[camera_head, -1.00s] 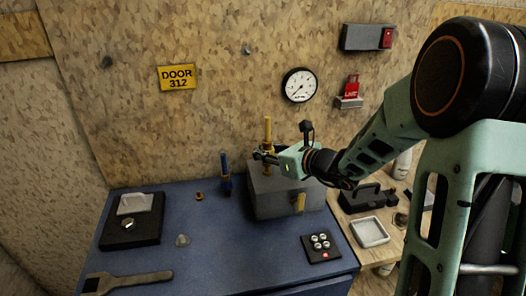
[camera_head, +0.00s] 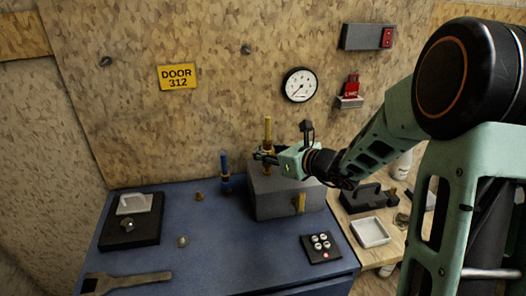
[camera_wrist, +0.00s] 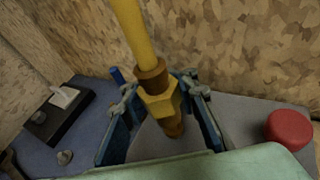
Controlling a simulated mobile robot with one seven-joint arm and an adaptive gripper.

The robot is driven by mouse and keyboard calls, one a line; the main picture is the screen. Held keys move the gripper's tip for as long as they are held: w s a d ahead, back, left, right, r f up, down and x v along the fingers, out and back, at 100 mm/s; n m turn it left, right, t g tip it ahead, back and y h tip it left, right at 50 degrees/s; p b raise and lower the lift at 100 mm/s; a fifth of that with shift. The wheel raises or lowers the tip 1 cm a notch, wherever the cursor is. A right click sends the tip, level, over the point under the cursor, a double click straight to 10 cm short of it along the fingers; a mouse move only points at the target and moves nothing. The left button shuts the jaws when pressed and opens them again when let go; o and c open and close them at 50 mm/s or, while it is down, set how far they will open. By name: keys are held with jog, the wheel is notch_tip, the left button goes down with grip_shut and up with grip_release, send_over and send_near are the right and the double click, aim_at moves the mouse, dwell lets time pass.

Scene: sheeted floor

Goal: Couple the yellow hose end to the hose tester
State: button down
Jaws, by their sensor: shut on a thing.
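The yellow hose end (camera_head: 267,130) stands upright over the grey hose tester box (camera_head: 282,196) on the blue bench. My gripper (camera_head: 262,156) is shut on the hose end at the tester's top left. In the wrist view the yellow hose (camera_wrist: 131,35) runs down into a brown collar and a brass-yellow nut (camera_wrist: 161,103) between my blue-grey fingers (camera_wrist: 160,117). The lower tip of the fitting shows against the tester's grey top. I cannot tell whether the tip is seated in a port. A yellow lever (camera_head: 300,203) is on the tester's front.
A blue hose end (camera_head: 225,175) stands left of the tester, near a small brass fitting (camera_head: 199,196). A red knob (camera_wrist: 289,131) rises at the tester's right. A button pad (camera_head: 321,248) lies in front, and a dial gauge (camera_head: 299,85) hangs on the wall.

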jog(key=shift+f+b, duration=0.95)
jog(key=shift+f, duration=0.05)
jog(key=c, duration=1.4)
grip_release()
jog(key=shift+c, duration=0.2)
